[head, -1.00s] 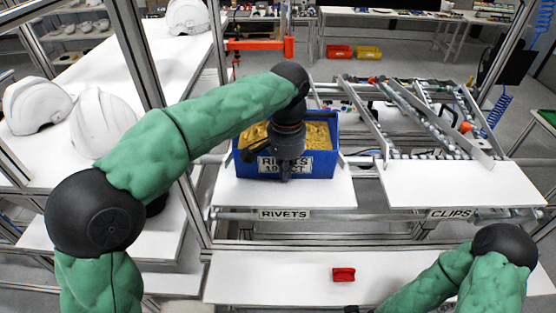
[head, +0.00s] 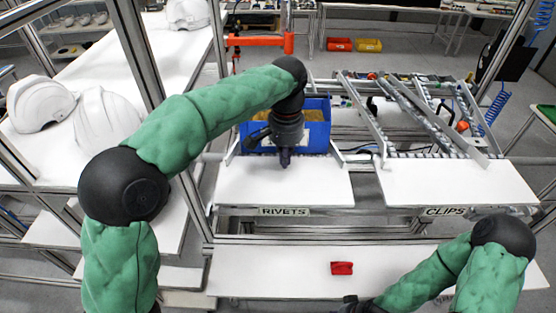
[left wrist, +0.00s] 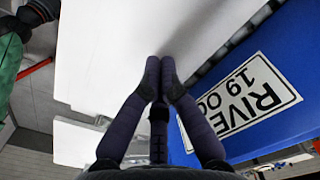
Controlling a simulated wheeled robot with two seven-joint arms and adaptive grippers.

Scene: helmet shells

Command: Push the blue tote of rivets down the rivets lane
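The blue tote (head: 316,136) stands upright in the rivets lane, at the far edge of the white plate (head: 240,185) above the RIVETS sign (head: 284,211). Yellow contents show at its top; my left arm hides part of its front. In the left wrist view, the tote (left wrist: 285,65) fills the right side with its white label (left wrist: 245,98). My left gripper (head: 285,163) points down on the tote's near side. Its fingers (left wrist: 160,68) are together with nothing between them; I cannot tell whether they touch the tote. My right gripper (head: 352,303) barely shows at the bottom edge.
The clips lane (head: 455,183) with slanted rails is on the right. White helmet shells (head: 105,120) stand on the left table. The white plate before the tote is clear.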

